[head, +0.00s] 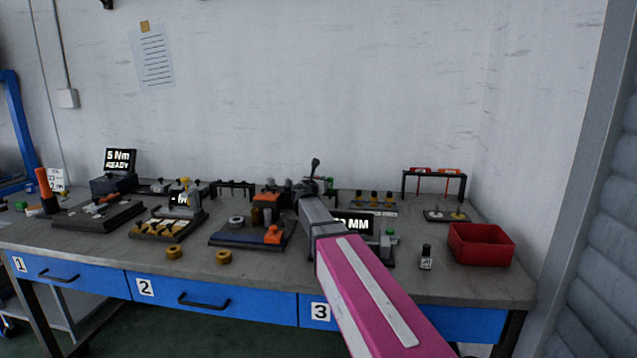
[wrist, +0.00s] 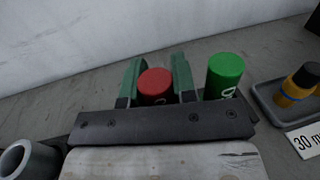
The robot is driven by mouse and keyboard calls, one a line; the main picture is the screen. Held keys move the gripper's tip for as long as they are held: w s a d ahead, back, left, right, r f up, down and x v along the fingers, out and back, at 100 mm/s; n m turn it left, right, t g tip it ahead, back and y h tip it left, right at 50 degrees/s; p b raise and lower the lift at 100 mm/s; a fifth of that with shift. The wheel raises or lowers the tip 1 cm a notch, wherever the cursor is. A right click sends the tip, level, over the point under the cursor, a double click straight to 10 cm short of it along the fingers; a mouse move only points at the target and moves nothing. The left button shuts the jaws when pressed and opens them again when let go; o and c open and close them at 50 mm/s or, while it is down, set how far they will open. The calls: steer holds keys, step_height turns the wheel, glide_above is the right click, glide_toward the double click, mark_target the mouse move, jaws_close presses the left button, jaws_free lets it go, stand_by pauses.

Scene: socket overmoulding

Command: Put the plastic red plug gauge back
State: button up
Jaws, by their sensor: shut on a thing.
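The red plug gauge (wrist: 155,86) shows its round red top between the green fingers of my gripper (wrist: 157,82) in the wrist view. The gripper is shut on it. Its lower part is hidden behind the dark gripper body, so I cannot tell whether it touches anything below. A green plug (wrist: 224,75) with a white letter stands just right of the right finger. In the head view my pink and grey arm reaches over the bench to its back, and the fingers and red gauge cannot be made out there.
A small orange bottle (wrist: 300,86) sits in a grey tray right of the green plug. A grey hollow cylinder (wrist: 28,160) is at lower left. On the bench (head: 200,262) are a red bin (head: 480,245), a black rack (head: 435,173) and a blue-based fixture (head: 240,238).

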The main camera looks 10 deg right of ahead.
steer(key=o, duration=0.9)
steer(key=shift+f, duration=0.15)
steer(key=shift+o, duration=0.2)
steer(key=shift+s+a, duration=0.1)
steer(key=shift+s, duration=0.15)
steer(key=v, duration=0.6)
steer(key=shift+s+a, duration=0.1)
steer(key=shift+s, duration=0.2)
step_height(320, 180, up, 8)
steer(key=shift+a, duration=0.2)
steer(key=shift+s, duration=0.1)
